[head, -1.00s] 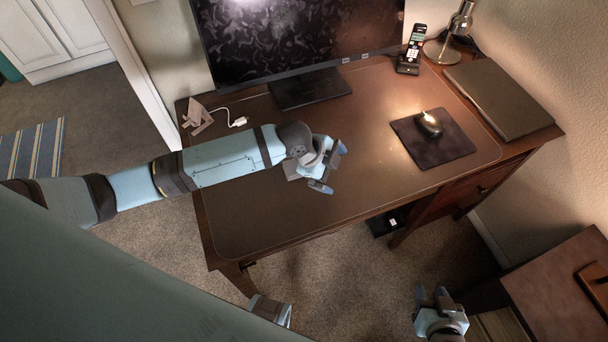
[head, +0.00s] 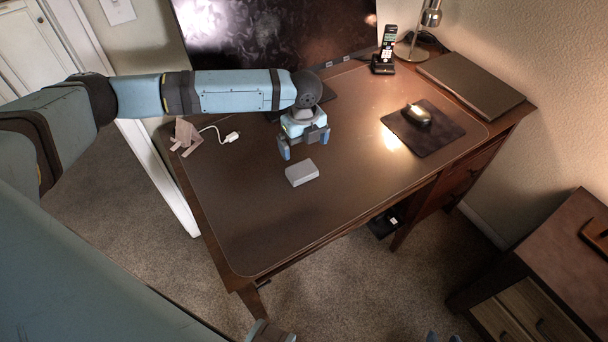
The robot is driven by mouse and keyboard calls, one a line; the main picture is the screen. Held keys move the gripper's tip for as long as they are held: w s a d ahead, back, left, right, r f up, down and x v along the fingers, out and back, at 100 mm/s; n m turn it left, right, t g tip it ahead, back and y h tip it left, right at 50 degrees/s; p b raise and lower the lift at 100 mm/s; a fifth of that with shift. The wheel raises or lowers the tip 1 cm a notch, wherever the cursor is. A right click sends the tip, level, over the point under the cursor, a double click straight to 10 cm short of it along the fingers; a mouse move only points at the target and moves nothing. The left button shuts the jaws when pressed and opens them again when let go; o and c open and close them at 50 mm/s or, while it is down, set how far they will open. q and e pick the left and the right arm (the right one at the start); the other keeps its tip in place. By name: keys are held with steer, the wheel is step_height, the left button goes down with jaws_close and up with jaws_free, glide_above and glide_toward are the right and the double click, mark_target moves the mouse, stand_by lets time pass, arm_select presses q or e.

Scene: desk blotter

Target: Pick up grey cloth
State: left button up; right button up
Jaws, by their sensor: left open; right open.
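A small light-grey folded block, which looks like the grey cloth (head: 302,173), lies flat on the desk blotter (head: 240,215) left of the desk's middle. My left gripper (head: 303,147) is open and empty, with its fingers just behind and above the cloth, apart from it. The cloth is in full view. My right gripper (head: 440,338) shows only its fingertips at the bottom edge, low over the floor and away from the desk.
A pinkish-grey angular object (head: 186,136) and a white cable plug (head: 231,137) lie at the back left. A monitor (head: 270,35) stands behind my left arm. A mouse (head: 417,115) on a dark pad (head: 431,136) is to the right. The front of the blotter is clear.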

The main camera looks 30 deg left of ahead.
arm_select(q)
glide_above(303, 170)
steer(key=f, duration=0.6)
steer(key=shift+s+d+f, duration=0.15)
steer(key=shift+s+d, duration=0.15)
steer(key=shift+w+a+f, duration=0.1)
steer(key=shift+a+f, duration=0.1)
steer(key=shift+f, duration=1.25)
steer(key=shift+w+a+f, duration=0.1)
steer(key=shift+a+f, duration=0.05)
steer(key=shift+f, duration=1.3)
steer(key=c, duration=0.6)
steer(key=shift+r, duration=0.1)
steer(key=shift+r, duration=0.6)
step_height(303, 170, up, 19)
steer(key=shift+f, duration=0.1)
